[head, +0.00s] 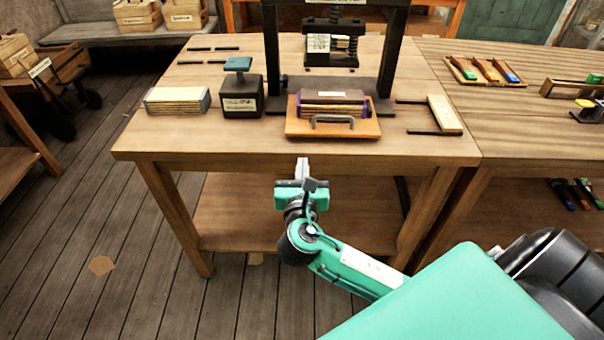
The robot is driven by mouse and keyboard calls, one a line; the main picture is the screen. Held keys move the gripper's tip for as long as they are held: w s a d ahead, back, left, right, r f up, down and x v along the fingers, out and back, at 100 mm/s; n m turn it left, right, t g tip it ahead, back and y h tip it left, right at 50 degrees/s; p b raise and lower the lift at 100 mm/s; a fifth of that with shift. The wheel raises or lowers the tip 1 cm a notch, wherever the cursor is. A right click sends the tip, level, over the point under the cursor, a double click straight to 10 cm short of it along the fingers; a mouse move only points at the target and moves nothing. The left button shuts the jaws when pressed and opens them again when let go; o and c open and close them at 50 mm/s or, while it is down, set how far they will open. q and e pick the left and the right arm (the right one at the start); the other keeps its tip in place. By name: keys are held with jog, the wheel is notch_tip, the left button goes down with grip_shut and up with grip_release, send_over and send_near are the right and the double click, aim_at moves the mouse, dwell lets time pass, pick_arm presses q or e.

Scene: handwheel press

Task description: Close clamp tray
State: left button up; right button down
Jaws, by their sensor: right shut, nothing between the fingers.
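The clamp tray (296,127) is an orange-brown wooden board with a grey bar handle (332,119) at its front. It sits on the table at the foot of the black press (271,60), partly out in front of the press base. A dark block with a pale label (333,97) and purple ends lies on the tray. My right gripper (302,165) is shut and empty, just in front of the table's front edge and below the tray handle, apart from it. My left gripper is not in view.
On the table (150,140), a dark box with a teal-topped knob (241,96) and a stack of pale boards (177,101) stand left of the tray. A pale wooden bar (444,113) lies to the right. The table's front strip is clear.

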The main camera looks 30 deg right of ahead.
aim_at(304, 133)
jog(key=x, duration=0.9)
jog(key=shift+w+d, duration=0.1)
jog(key=shift+w, duration=0.15)
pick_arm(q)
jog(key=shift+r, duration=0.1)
pick_arm(e)
jog(key=shift+w+d, duration=0.15)
jog(key=shift+w, duration=0.1)
jog(key=p+x, duration=0.1)
jog(key=x, duration=0.2)
jog(key=shift+w+d+p, duration=0.2)
jog(key=shift+w+p, duration=0.1)
jog(key=shift+w, duration=0.1)
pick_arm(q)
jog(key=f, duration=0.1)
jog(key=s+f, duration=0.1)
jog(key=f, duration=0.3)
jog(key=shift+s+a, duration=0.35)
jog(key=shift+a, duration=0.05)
